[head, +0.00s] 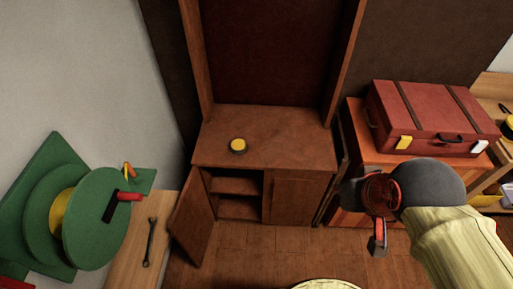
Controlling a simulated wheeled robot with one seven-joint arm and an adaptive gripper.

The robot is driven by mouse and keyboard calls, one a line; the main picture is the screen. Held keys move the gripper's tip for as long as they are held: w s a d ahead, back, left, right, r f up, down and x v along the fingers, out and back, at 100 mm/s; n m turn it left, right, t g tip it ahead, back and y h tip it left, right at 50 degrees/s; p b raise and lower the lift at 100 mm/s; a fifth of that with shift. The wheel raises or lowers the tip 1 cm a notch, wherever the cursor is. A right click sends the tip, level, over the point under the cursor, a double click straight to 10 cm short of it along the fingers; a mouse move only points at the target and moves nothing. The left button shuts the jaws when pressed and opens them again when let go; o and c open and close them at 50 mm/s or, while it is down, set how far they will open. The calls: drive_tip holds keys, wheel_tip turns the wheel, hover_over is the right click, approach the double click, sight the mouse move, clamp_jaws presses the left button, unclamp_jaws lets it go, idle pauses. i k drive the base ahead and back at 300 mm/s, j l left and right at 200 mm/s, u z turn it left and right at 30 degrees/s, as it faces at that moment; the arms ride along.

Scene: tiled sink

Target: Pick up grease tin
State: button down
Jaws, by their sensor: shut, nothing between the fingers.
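The grease tin (238,146) appears to be the small round tin with a yellow top and dark rim. It stands on the wooden cabinet top (290,152), left of its middle, with clear wood around it. My gripper (376,246) is in the lower right of the head view, at the end of my arm. It points downward and is shut and empty. It is well to the right of the tin and apart from it. My arm does not cover the tin.
The cabinet's left door (192,228) hangs open, and its right door is shut. Tall wooden posts and a dark back panel rise behind the top. A red suitcase (430,118) lies to the right. A green reel (90,225) and a wrench (150,243) are at left.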

sight(238, 146)
drive_tip(key=i+l+u, duration=0.25)
drive_tip(key=l, duration=0.35)
drive_tip(key=i+l+u, duration=0.1)
drive_tip(key=i+l, duration=0.15)
drive_tip(key=i+l+u, duration=0.15)
drive_tip(key=l, duration=0.3)
drive_tip(key=i+l+u, duration=0.1)
drive_tip(key=l, duration=0.25)
drive_tip(key=i, duration=0.05)
